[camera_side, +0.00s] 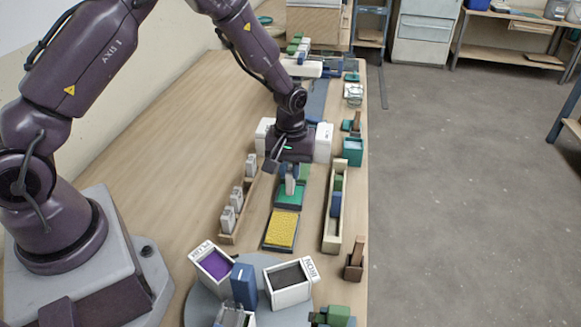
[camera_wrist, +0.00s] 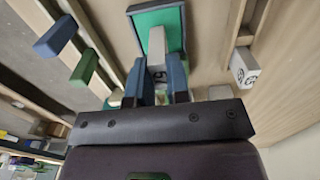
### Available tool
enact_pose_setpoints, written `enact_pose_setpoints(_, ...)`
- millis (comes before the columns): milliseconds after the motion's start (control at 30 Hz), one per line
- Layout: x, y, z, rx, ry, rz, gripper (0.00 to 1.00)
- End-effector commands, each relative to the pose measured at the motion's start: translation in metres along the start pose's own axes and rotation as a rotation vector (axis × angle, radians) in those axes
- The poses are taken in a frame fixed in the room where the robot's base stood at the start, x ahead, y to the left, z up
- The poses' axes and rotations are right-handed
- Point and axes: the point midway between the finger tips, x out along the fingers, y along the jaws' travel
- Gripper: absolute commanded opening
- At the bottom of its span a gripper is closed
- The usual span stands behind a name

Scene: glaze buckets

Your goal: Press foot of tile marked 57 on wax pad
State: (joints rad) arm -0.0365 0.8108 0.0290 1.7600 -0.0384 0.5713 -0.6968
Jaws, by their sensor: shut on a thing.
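My gripper (camera_side: 290,180) is shut on a pale grey tile (camera_wrist: 156,58), which stands between its two blue fingers in the wrist view. I cannot read a number on this tile. The tile's lower end is over a green pad (camera_side: 287,202) with a dark rim; the pad also shows in the wrist view (camera_wrist: 172,20). I cannot tell whether tile and pad touch. A yellow pad (camera_side: 282,230) lies just in front of the green one. No label shows which is the wax pad.
A wooden rack (camera_side: 227,239) at left holds several marked pale tiles (camera_side: 237,196). A long wooden tray (camera_side: 329,244) at right holds green and blue blocks. Open buckets of purple (camera_side: 205,262) and dark (camera_side: 287,292) glaze stand at the front. Bare table lies left of the rack.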

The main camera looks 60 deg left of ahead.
Motion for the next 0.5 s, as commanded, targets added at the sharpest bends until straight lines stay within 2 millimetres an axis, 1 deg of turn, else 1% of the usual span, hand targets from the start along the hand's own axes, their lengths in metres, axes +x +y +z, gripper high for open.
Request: enact_pose_setpoints(500, 0.0062, 0.0003, -0.0002, 0.000, 0.001, 0.001, 0.00)
